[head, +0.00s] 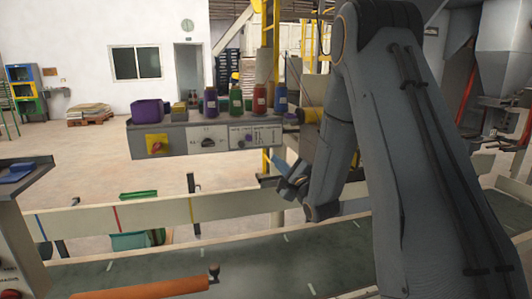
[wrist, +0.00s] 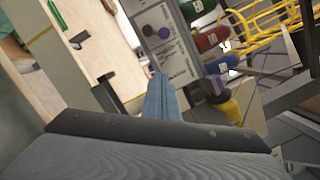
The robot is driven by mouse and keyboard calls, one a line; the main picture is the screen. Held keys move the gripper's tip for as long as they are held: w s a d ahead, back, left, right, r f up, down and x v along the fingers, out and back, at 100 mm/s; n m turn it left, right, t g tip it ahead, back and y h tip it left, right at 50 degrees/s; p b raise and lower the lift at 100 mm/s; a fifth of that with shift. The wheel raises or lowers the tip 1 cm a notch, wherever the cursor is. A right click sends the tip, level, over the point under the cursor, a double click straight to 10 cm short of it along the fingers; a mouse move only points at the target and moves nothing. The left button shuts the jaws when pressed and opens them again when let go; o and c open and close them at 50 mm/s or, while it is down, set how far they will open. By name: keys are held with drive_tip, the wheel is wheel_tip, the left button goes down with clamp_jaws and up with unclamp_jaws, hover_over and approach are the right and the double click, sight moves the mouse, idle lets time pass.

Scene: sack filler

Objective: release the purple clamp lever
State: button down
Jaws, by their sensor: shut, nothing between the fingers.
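A small purple piece (wrist: 215,87) sits by the end of a yellow cylinder (wrist: 232,110) in the wrist view; it may be the clamp lever, but its shape is too small to tell. The yellow cylinder also shows in the head view (head: 308,116), partly hidden by my arm, at the panel's right end. A purple knob (wrist: 165,33) is on the control panel's face. My gripper (head: 287,182) is below and to the right of the panel in the head view, apart from it. Its blue fingers (wrist: 164,84) are shut and empty.
The grey control panel (head: 178,142) carries a purple bin (head: 147,110) and several bottles, including a blue one (head: 280,97). A conveyor with pale side rails (head: 75,222) runs below. An orange roller (head: 150,287) is at the front. Yellow railings stand behind.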

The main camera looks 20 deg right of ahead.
drive_tip(key=p, duration=0.3)
approach(245, 141)
drive_tip(key=w+d+f, duration=0.1)
drive_tip(key=w+d, duration=0.4)
drive_tip(key=d, duration=0.1)
drive_tip(key=shift+w+a+r+p, duration=0.1)
drive_tip(key=shift+a+r+p, duration=0.2)
drive_tip(key=shift+a, duration=0.3)
drive_tip(key=shift+w+a+r+p, duration=0.1)
drive_tip(key=shift+a+r+p, duration=0.25)
drive_tip(key=shift+a, duration=0.25)
drive_tip(key=shift+a+r+p, duration=0.2)
drive_tip(key=shift+a+p, duration=0.1)
drive_tip(key=shift+a, duration=0.3)
drive_tip(key=shift+d, duration=0.1)
